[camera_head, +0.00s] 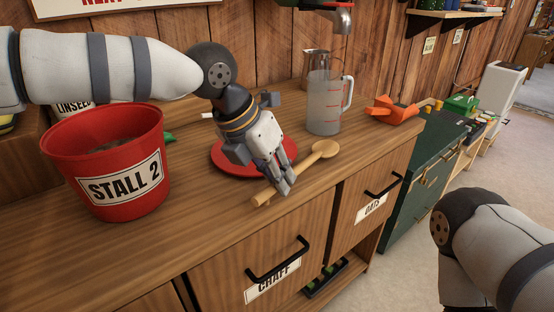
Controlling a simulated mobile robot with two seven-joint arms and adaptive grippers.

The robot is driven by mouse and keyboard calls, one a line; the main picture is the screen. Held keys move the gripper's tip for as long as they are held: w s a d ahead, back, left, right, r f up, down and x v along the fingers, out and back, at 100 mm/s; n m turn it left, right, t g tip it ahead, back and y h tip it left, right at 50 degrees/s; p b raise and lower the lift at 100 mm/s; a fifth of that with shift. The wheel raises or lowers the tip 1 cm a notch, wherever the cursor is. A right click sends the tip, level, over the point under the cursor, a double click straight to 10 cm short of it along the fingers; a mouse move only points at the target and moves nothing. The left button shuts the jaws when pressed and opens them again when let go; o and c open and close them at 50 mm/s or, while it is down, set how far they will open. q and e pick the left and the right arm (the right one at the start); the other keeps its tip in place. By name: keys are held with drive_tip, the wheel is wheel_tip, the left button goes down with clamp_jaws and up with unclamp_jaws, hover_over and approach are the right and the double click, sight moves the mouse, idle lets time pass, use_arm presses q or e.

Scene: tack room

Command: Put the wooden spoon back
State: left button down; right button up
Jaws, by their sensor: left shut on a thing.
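A wooden spoon (322,149) is near the front edge of the wooden counter, its bowl toward the right and its handle toward the lower left. My left gripper (284,186) points down from above and is shut on the spoon's handle. I cannot tell whether the spoon touches the counter. A red round plate (226,160) lies on the counter behind the gripper, which partly hides it. My right arm shows at the lower right, but its gripper is out of view.
A red bucket marked STALL 2 (105,165) stands at the left. A clear measuring jug (325,102) stands behind the spoon, and an orange object (392,109) lies at the counter's right end. Drawers with black handles are below. Bare counter (210,218) lies between bucket and spoon.

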use_arm(q)
drive_tip(key=shift+f, duration=0.55)
drive_tip(key=c, duration=1.5)
unclamp_jaws()
drive_tip(key=v, duration=1.2)
drive_tip(key=shift+s, duration=0.1)
